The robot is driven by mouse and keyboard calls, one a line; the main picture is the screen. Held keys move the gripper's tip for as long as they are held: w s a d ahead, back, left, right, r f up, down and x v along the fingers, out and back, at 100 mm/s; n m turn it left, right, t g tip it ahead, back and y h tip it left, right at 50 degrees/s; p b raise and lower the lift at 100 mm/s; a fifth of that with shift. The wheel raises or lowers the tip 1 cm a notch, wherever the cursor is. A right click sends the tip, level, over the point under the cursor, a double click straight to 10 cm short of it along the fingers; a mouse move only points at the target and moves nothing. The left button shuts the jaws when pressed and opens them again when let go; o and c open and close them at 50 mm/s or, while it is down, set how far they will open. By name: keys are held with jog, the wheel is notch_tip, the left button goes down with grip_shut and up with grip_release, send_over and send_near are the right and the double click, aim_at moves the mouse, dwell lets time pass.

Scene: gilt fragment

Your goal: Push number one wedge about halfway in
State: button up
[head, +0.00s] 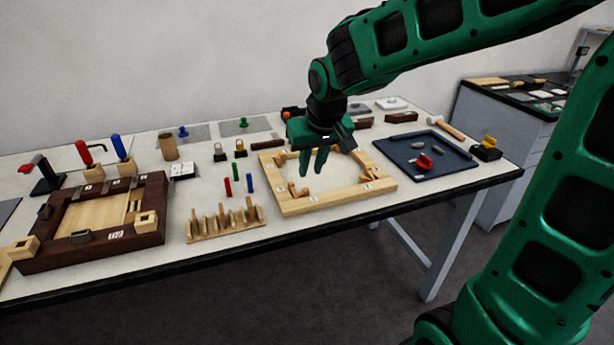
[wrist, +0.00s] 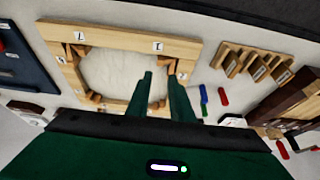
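A light wooden frame (head: 340,200) lies on the bench; in the wrist view (wrist: 120,35) its opening shows a pale surface. Small wooden wedges sit at its inner corners: one back left (head: 281,158), one front left (head: 298,190), one at the right (head: 367,174). Small white number tags lie on the frame, too small for me to tell surely which wedge is number one. I cannot tell whether a finger touches a wedge.
A wooden rack (head: 225,222) with upright pieces and a dark-bordered frame (head: 95,245) stand to the left.

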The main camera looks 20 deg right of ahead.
jog(key=shift+v, duration=1)
jog(key=s+d+f+m+g+h, duration=0.1)
jog(key=s+d+m+g, duration=0.15)
jog(key=s+d, duration=0.85)
jog(key=s+d+f+m+g, duration=0.1)
jog(key=s+d+m, duration=0.1)
jog(key=s, duration=0.6)
jog(key=s+d+f+m+g+y, duration=0.1)
jog(key=s+d, duration=0.3)
jog(key=s, duration=0.5)
jog(key=shift+d+f+m, duration=0.35)
jog(key=shift+f+m, duration=0.1)
jog(key=shift+f, duration=0.35)
jog(key=shift+s, duration=0.1)
